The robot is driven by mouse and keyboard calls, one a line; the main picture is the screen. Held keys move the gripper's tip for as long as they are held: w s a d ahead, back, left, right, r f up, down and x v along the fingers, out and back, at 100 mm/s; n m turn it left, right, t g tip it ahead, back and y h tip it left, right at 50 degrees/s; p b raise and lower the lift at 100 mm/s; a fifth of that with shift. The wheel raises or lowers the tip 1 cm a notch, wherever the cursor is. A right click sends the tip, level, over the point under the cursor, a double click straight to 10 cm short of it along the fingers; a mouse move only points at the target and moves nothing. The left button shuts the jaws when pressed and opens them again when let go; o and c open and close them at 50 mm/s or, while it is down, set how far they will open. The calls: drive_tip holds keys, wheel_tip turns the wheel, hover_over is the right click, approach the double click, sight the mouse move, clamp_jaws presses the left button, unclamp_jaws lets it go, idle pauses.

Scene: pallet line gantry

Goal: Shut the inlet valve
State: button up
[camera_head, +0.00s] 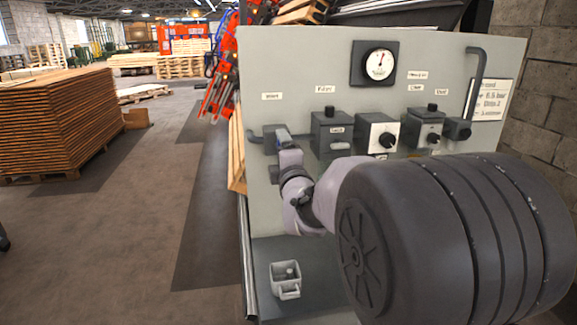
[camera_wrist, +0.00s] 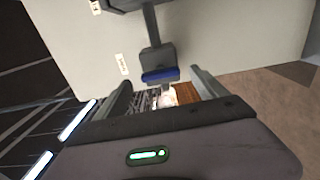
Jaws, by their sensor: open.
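The inlet valve (camera_head: 268,137) is at the left end of a grey panel (camera_head: 300,62), under a small label (camera_head: 272,96). In the wrist view it is a dark valve body (camera_wrist: 155,58) on a pipe with a blue handle (camera_wrist: 160,75). My gripper (camera_wrist: 160,80) is open, with one finger on each side of the blue handle and visible gaps to both. I cannot tell how deep the handle lies between the fingers. In the head view my wrist covers part of the valve, and the handle's position is unclear there.
To the right on the panel are a filter unit (camera_head: 332,133), a white-faced knob (camera_head: 378,134), another unit (camera_head: 425,130) and a gauge (camera_head: 380,64). A small grey cup (camera_head: 286,280) is on the ledge below. Stacked boards (camera_head: 55,120) stand left; the floor between is clear.

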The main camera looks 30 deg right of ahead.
drive_tip(key=v, duration=1)
drive_tip(key=shift+p, duration=0.45)
drive_tip(key=shift+s, duration=0.1)
